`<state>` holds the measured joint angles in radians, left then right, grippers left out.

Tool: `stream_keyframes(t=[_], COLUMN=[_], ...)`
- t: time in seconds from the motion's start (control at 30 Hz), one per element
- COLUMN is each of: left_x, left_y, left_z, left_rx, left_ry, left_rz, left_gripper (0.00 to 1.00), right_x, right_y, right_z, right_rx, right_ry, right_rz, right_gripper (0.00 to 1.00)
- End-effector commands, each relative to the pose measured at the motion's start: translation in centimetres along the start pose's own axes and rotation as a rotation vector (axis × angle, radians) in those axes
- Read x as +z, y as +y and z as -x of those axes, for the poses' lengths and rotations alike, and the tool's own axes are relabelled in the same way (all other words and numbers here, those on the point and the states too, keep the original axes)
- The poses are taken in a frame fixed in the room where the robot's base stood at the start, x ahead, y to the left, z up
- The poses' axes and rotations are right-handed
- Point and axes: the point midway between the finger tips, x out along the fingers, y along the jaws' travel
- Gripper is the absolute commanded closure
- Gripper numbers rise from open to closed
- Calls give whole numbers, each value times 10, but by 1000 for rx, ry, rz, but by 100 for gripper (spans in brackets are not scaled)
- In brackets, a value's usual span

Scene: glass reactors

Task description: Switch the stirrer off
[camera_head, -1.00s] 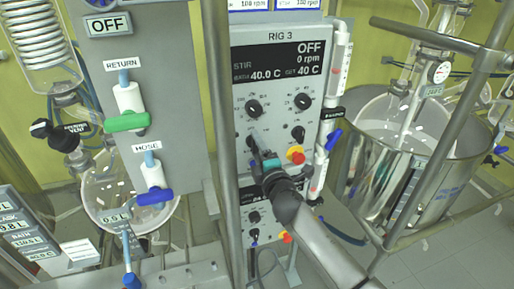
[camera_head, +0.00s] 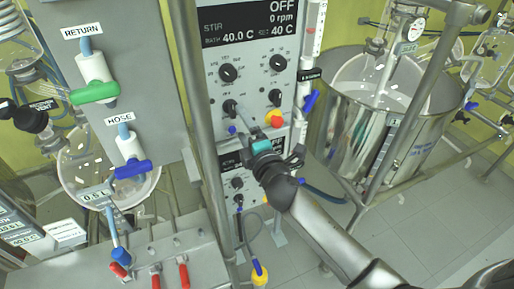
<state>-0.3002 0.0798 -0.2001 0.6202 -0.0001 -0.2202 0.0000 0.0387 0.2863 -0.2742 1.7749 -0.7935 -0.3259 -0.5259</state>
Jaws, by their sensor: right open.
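The stirrer control panel (camera_head: 255,40) stands in the middle of the view. Its display (camera_head: 262,22) reads OFF and 0 rpm beside STIR, with both temperatures at 40 C. Below it are black knobs (camera_head: 228,72) and a toggle or small knob (camera_head: 229,107) at the lower left. My right gripper (camera_head: 246,125) is open in front of the lower panel, just below and right of that control. A small gap seems to lie between them, though contact is hard to judge. My left gripper is not in view.
A red and yellow stop button (camera_head: 274,119) sits right beside my right gripper. A metal post (camera_head: 196,100) stands left of the panel. A large steel vessel (camera_head: 350,150) stands at right. Green (camera_head: 95,92) and blue (camera_head: 132,169) valve handles are at left.

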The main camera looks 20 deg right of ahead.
Motion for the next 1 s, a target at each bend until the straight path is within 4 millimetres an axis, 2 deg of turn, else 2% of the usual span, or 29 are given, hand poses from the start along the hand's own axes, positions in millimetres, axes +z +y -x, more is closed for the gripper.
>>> stream_keyframes(t=[0.3, 0.5, 0.7, 1.0], left_x=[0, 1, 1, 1], left_y=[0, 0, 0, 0], left_z=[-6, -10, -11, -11], left_rx=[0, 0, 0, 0], left_ry=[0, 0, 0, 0], left_rz=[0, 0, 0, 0], left_gripper=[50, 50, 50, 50], right_x=[0, 0, 0, 0], right_y=[-2, -1, 0, 0], right_z=[55, 78, 88, 88], right_rx=[-2, -1, 0, 0], right_ry=[0, -1, -1, -1], right_rz=[1, 2, 2, 2], right_gripper=[5, 5, 5, 5])
